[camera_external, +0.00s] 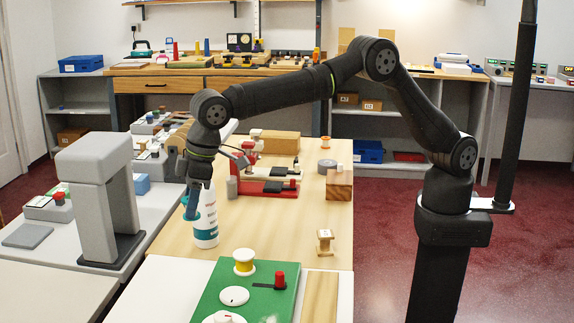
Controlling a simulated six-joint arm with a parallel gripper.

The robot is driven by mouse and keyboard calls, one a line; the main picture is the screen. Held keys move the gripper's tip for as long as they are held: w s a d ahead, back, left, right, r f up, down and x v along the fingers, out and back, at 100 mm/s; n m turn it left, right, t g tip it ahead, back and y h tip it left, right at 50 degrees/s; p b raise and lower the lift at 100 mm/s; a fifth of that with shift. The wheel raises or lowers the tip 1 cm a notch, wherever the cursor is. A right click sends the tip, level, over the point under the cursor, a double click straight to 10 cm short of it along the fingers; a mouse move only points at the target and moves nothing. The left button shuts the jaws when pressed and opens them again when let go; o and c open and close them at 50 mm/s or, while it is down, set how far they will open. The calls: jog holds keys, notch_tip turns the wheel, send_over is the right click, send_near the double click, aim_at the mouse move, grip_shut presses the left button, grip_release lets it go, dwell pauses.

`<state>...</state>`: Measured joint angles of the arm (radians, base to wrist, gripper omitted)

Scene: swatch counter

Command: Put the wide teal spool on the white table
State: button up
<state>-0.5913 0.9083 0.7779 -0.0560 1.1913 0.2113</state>
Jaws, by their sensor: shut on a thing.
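My gripper (193,205) points down over the left edge of the wooden tabletop, shut on the teal spool (190,215). The spool is small in this view and partly covered by the fingers; its width is hard to judge. A white bottle (207,228) with teal print stands just right of it, and I cannot tell whether they touch. The white table (135,265) runs along the left side, beside the wooden top. Whether the spool hangs over the wood or over the white table is unclear.
A tall grey stand (98,190) rises from the white table left of my gripper. A wooden spool (325,243) and a red device (268,185) are on the wood. The near-left pale top (60,293) is bare.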

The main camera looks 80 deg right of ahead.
jog(key=f, duration=0.1)
jog(key=a+f, duration=0.1)
jog(key=f, duration=0.1)
jog(key=shift+s+a+f, duration=0.15)
jog(key=shift+a+f, duration=0.05)
jog(key=shift+f, duration=0.1)
send_over(185, 301)
jog(key=s, duration=0.1)
jog(key=f, duration=0.6)
jog(key=shift+d, duration=0.2)
jog(key=shift+f, duration=2)
jog(key=shift+f, duration=0.2)
jog(key=o, duration=1)
jog(key=shift+o, duration=0.2)
jog(key=v, duration=1.2)
jog(key=shift+r, duration=0.15)
